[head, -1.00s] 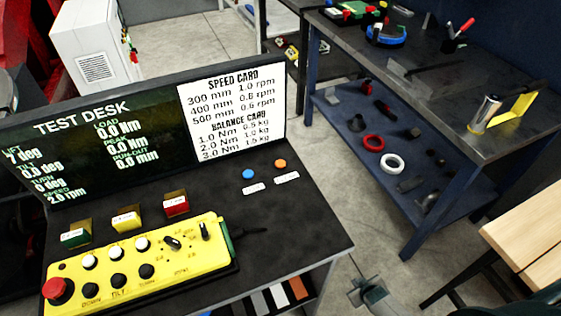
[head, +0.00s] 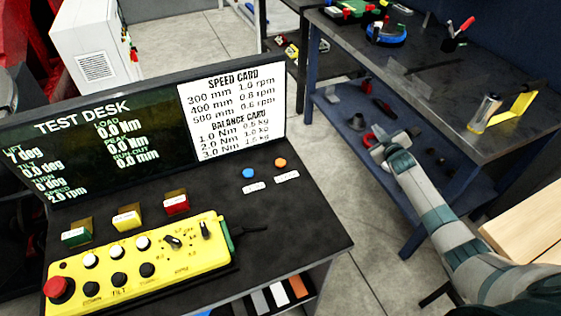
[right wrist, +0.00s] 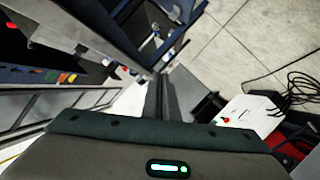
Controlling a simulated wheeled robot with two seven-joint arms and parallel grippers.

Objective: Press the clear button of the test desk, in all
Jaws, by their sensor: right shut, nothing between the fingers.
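The test desk (head: 300,225) stands at the left of the head view, with a dark slanted display and a dark top. A blue button (head: 248,173) and an orange button (head: 280,162) sit on its top at the right. Each has a small white label too blurred to read, so I cannot tell which is the clear button. My right gripper (head: 374,143) is shut and empty, in the air to the right of the desk and clear of both buttons. The right wrist view shows its dark fingers (right wrist: 163,98) together. My left gripper is out of view.
A yellow control box (head: 140,262) with a red stop button lies on the desk's front left. A workbench (head: 440,85) with a lower shelf is at right. A wooden top (head: 525,230) is at lower right.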

